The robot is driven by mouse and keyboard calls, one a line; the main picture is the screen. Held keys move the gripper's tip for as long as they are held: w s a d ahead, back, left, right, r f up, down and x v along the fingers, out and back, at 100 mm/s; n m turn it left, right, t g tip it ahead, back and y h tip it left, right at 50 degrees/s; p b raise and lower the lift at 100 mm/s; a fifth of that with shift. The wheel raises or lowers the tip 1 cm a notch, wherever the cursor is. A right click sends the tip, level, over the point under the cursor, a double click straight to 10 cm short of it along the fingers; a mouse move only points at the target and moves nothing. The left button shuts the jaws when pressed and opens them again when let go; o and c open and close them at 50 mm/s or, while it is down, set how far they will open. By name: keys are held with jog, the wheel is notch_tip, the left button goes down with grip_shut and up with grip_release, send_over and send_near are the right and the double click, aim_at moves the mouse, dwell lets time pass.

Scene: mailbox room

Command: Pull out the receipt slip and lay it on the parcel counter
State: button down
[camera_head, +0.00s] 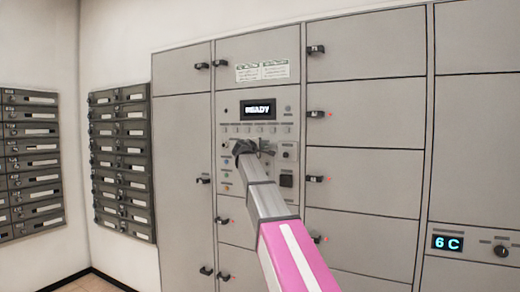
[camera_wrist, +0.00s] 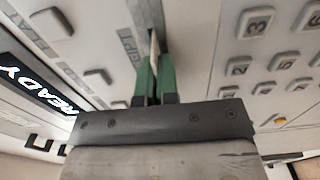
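In the head view my gripper (camera_head: 245,148) is at the control panel (camera_head: 230,108) of the locker wall, below the lit READY display (camera_head: 258,109). In the wrist view its green fingers (camera_wrist: 155,65) stand close together at the panel, beside partly hidden lettering that ends in "IPT". A thin pale strip, apparently the receipt slip (camera_wrist: 153,46), shows edge-on in the narrow gap between the fingers. I cannot tell whether the fingers press on it. The slot and most of the slip are hidden by the fingers. No parcel counter shows in either view.
Grey locker doors (camera_head: 365,120) with black handles surround the panel. A keypad (camera_wrist: 255,70) is right of the fingers in the wrist view. A locker display (camera_head: 447,242) reads 6 C. Dark mailbox banks (camera_head: 122,165) hang at left, with a little floor (camera_head: 92,284) below.

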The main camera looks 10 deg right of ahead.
jog(key=shift+s+a, duration=0.1)
jog(key=shift+s, duration=0.05)
jog(key=v, duration=0.8)
jog(key=shift+s+a, duration=0.2)
jog(key=shift+s, duration=0.05)
dwell(0.8)
